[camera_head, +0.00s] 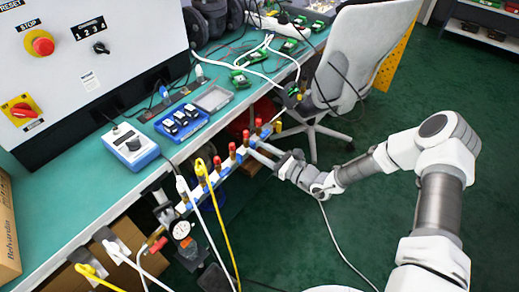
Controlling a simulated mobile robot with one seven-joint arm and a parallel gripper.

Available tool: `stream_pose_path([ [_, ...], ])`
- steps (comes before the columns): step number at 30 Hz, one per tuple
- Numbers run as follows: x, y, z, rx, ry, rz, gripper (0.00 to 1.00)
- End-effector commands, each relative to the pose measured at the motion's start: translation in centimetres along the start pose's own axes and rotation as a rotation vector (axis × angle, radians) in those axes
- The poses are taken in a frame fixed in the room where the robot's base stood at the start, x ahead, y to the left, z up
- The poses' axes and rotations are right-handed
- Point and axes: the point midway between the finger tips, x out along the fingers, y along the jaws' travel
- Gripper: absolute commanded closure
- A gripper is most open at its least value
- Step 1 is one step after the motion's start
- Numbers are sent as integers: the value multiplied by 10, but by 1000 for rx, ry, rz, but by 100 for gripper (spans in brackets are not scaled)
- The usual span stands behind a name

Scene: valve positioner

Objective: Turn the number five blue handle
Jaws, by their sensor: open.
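A pipe manifold (204,185) runs along the table's front edge, from lower left to upper right. It carries several small blue handles and several red-topped fittings. The blue handles are small, and no numbers are readable on them, so I cannot tell which is number five. My gripper (254,150) reaches in from the right at the far part of the manifold. Its fingers are open, close to a blue handle (252,143). I cannot tell whether they touch it or stand around it. The fingers partly hide this stretch of pipe.
Yellow and white hoses hang from the near end of the manifold, beside a round gauge (181,230). The green-topped table (110,180) bears a blue-and-white device (131,146) and a blue tray (182,122). An office chair (365,50) stands behind my arm. Green floor is clear at right.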

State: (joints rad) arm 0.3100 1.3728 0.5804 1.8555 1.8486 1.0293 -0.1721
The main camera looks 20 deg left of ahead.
Motion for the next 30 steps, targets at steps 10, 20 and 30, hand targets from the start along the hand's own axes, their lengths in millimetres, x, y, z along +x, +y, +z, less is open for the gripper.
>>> stream_pose_path([
  [10, -24, -1, 2, 0, 0, -3, 57],
  [20, -104, -1, 2, 0, 1, -5, 57],
  [30, -164, 0, 1, 0, 0, -1, 57],
])
